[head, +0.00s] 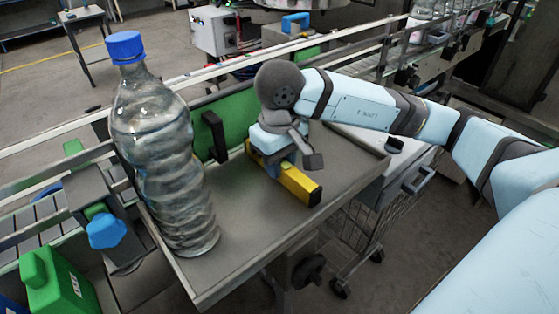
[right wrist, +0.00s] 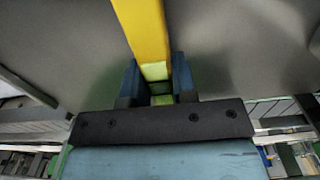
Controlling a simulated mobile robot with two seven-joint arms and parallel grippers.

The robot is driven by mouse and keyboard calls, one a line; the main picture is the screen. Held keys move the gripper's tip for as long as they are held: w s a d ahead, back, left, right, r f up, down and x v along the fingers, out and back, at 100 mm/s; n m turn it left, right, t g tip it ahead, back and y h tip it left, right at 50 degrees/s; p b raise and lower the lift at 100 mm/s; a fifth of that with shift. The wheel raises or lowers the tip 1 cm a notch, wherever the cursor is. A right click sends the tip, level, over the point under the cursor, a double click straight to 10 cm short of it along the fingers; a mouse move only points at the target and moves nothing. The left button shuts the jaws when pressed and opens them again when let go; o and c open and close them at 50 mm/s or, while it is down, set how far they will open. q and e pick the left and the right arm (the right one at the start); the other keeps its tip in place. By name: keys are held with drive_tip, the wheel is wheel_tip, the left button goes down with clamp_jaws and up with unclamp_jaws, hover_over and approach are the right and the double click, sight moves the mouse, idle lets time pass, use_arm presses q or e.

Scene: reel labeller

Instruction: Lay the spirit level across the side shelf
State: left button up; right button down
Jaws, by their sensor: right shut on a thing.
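The yellow spirit level (head: 300,185) is at the grey side shelf (head: 240,241), near its middle and pointing toward the front right. I cannot tell whether it rests on the shelf or is just above it. My right gripper (head: 282,152) is shut on the spirit level and hides part of it. In the right wrist view the yellow level (right wrist: 150,30) runs up from between the two blue fingers (right wrist: 159,88). A large clear bottle (head: 165,150) with a blue cap stands on the shelf's left part. My left gripper is not in view.
A green panel (head: 225,118) with a black handle stands behind the shelf. A conveyor with rails runs along the left and back. A green jug (head: 60,285) is at the lower left. A wire trolley (head: 365,225) stands right of the shelf. The shelf's front is clear.

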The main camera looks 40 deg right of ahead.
drive_tip(key=shift+f+b, duration=0.2)
drive_tip(key=shift+b, duration=0.1)
drive_tip(key=c, duration=0.9)
unclamp_jaws()
drive_tip(key=shift+r, duration=0.1)
drive_tip(key=shift+r, duration=0.1)
drive_tip(key=shift+r+p, duration=0.3)
wheel_tip(320, 180, up, 11)
drive_tip(key=shift+r, duration=0.2)
drive_tip(key=shift+r, duration=0.1)
